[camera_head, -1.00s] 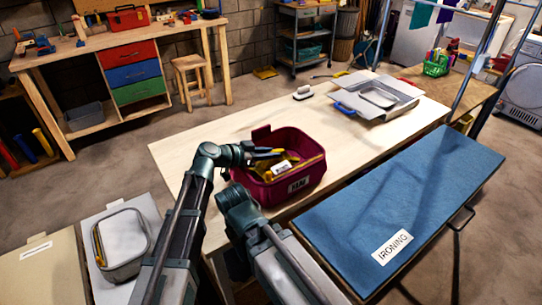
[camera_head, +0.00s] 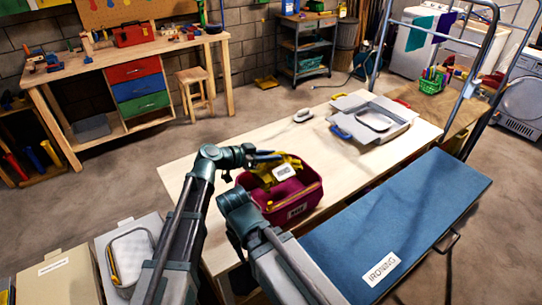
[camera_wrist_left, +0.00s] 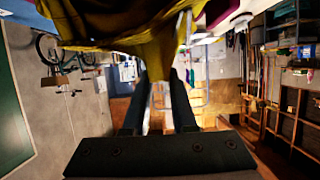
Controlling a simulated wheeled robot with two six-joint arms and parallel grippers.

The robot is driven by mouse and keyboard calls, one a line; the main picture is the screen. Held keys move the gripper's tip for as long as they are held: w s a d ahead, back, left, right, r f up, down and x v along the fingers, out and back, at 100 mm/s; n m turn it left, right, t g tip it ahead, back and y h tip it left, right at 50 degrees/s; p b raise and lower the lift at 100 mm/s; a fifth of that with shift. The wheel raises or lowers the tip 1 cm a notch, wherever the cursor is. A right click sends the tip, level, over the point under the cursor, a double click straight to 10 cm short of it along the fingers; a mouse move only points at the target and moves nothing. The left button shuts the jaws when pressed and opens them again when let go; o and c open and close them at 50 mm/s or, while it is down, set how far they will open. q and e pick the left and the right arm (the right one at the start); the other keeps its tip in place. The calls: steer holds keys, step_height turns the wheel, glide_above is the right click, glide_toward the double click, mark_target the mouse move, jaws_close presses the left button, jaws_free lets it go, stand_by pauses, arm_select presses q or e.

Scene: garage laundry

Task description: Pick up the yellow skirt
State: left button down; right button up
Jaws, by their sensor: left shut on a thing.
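The yellow skirt (camera_head: 282,166) is bunched cloth with a white tag. It rises above the open top of a dark red bin (camera_head: 303,197) on the wooden table; its lower part may still be inside. My left gripper (camera_head: 268,157) is over the bin's left part and is shut on the skirt. In the left wrist view the skirt (camera_wrist_left: 158,52) hangs between and over the fingertips (camera_wrist_left: 159,78). I cannot make out my right gripper.
A grey tray box (camera_head: 375,121) and a white iron-like item (camera_head: 304,115) sit farther back on the table. A blue ironing board (camera_head: 410,215) lies close on the right.

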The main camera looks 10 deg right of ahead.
arm_select(q)
step_height(320, 180, up, 6)
steer(key=p, duration=0.5)
steer(key=shift+r, duration=0.2)
